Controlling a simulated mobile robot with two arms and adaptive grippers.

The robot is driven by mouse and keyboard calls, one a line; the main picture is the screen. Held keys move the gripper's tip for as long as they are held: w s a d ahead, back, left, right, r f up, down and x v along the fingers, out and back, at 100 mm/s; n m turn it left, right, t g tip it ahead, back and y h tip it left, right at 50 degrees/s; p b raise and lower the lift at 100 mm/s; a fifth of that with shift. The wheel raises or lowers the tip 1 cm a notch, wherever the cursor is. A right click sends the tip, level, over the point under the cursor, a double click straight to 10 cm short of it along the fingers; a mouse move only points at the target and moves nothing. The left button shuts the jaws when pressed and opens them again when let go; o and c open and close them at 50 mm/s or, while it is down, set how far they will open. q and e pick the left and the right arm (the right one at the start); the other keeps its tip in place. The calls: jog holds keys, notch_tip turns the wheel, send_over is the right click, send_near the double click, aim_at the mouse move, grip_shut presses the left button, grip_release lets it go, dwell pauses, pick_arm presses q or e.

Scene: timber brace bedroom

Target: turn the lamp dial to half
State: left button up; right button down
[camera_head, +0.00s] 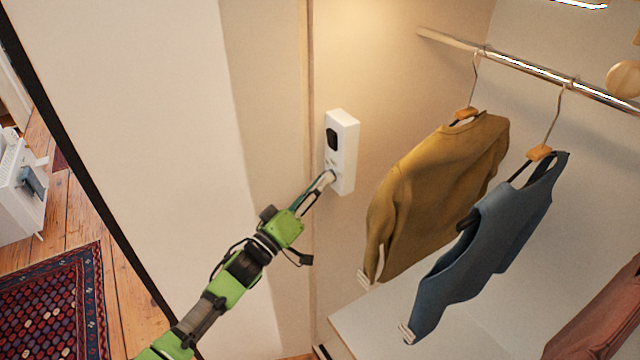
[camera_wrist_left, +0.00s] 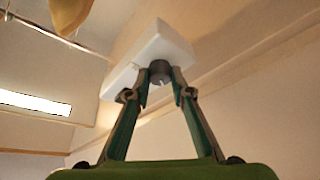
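A white lamp control box (camera_head: 346,150) is fixed to the wardrobe's inner wall, with a dark oval patch on its upper front. In the left wrist view the white box (camera_wrist_left: 165,46) carries a small dark grey round dial (camera_wrist_left: 160,68). My left gripper (camera_head: 330,177) reaches up to the lower front of the box in the head view and hides the dial there. In the left wrist view the fingertips of my left gripper (camera_wrist_left: 161,80) sit on either side of the dial and look closed against it. The dial's setting cannot be read. My right gripper is not in view.
A mustard sweater (camera_head: 440,185) and a blue vest (camera_head: 490,245) hang from a rail (camera_head: 540,70) right of the box. A reddish garment (camera_head: 600,320) is at lower right. A patterned rug (camera_head: 55,310) and a white object (camera_head: 20,190) are at left.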

pick_arm(q)
grip_shut()
jog(key=shift+m+h+b, duration=0.4)
jog(key=shift+m+b, duration=0.5)
jog(key=shift+b, duration=0.1)
jog(key=o, duration=0.5)
grip_release()
